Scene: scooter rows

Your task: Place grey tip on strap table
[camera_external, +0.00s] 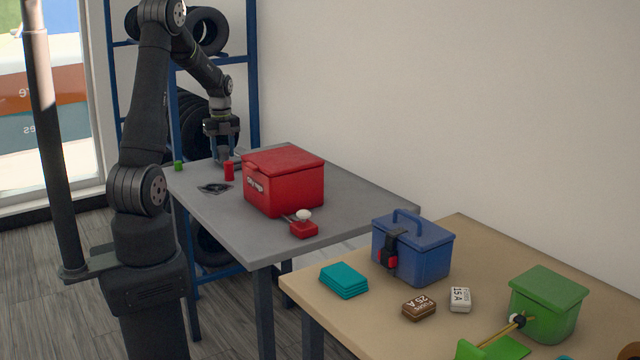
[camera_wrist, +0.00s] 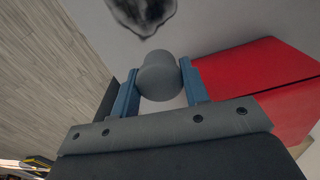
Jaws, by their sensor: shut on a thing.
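In the wrist view my gripper (camera_wrist: 160,84) is shut on the grey tip (camera_wrist: 158,72), a rounded grey cylinder between the blue fingers. I cannot tell in the outside view whether the tip touches the table. A flat black item (camera_external: 214,188) lies on the grey table, and it also shows blurred in the wrist view (camera_wrist: 143,12). On the tan table (camera_external: 370,325), a blue box (camera_external: 425,250) has a black strap (camera_external: 393,250) on its front.
The red box (camera_external: 285,185) stands close beside my gripper. A red cylinder (camera_external: 229,171), a green cylinder (camera_external: 178,166) and a small red holder (camera_external: 303,229) are also on the grey table. Teal pads (camera_external: 344,281), fuse packs (camera_external: 418,307) and a green box (camera_external: 548,307) occupy the tan table.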

